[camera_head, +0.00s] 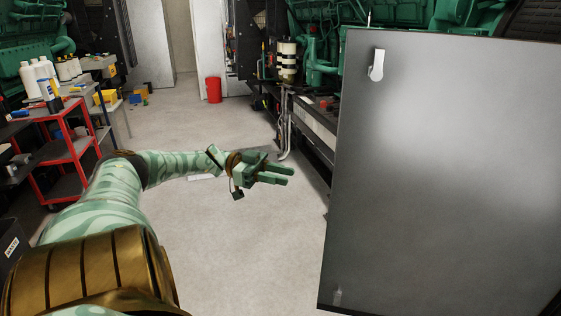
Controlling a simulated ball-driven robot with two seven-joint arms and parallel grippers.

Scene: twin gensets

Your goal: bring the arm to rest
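My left arm (175,166) comes in from the lower left, green and white striped with a brass-coloured shoulder part. It reaches out over the floor toward the middle. My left gripper (287,176) is at its end, with two green fingers pointing right and a gap between them. It is open and holds nothing. It is left of the large grey cabinet, apart from it in the picture. My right arm and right gripper are not in view.
A large grey cabinet (440,180) with a white handle fills the right side. A red cart (68,150) with bottles stands at left. A red bin (213,89) is at the back. Green gensets (325,45) stand behind. The pale floor (225,245) is clear in the middle.

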